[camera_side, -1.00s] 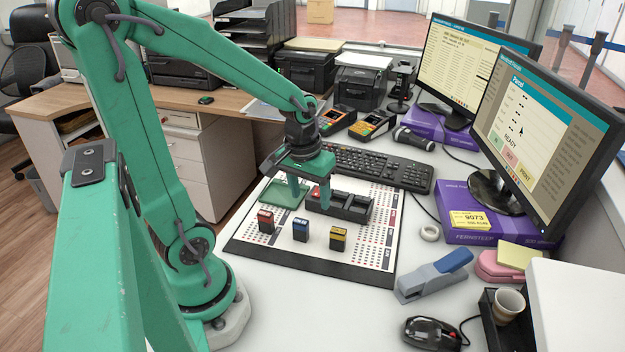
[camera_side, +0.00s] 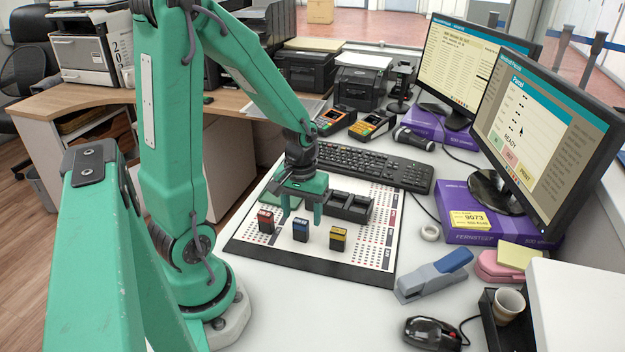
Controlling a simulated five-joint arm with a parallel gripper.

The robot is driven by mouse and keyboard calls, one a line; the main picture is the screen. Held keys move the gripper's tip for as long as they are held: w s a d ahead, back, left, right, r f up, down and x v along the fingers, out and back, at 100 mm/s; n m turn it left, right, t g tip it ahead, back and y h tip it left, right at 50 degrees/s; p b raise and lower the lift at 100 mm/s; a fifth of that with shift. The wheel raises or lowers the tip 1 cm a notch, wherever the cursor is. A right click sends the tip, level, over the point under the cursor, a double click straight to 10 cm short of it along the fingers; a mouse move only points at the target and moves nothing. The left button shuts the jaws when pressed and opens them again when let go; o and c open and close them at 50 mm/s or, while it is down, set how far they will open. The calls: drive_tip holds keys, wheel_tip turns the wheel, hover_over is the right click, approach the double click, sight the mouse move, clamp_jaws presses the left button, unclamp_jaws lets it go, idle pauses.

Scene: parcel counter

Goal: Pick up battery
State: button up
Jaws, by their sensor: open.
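Three small block-shaped batteries stand upright in a row on the white printed mat (camera_side: 260,248): a red one (camera_side: 266,221) at left, a blue one (camera_side: 301,231) in the middle and a yellow one (camera_side: 338,239) at right. My gripper (camera_side: 300,219) is open and points down just behind and above the blue battery. Its two fingers show either side of the blue battery's top. I cannot tell whether they touch it. A green tray is mostly hidden behind the gripper.
A black keyboard (camera_side: 385,168) lies behind the mat. Two monitors (camera_side: 540,135) stand further right. The mat's front strip is clear.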

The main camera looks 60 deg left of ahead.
sight(301, 220)
drive_tip(key=shift+f, duration=0.25)
drive_tip(key=shift+f, duration=0.1)
drive_tip(key=shift+s+a+f, duration=0.1)
drive_tip(key=shift+f, duration=2.4)
drive_tip(key=c, duration=1.1)
drive_tip(key=shift+r, duration=0.2)
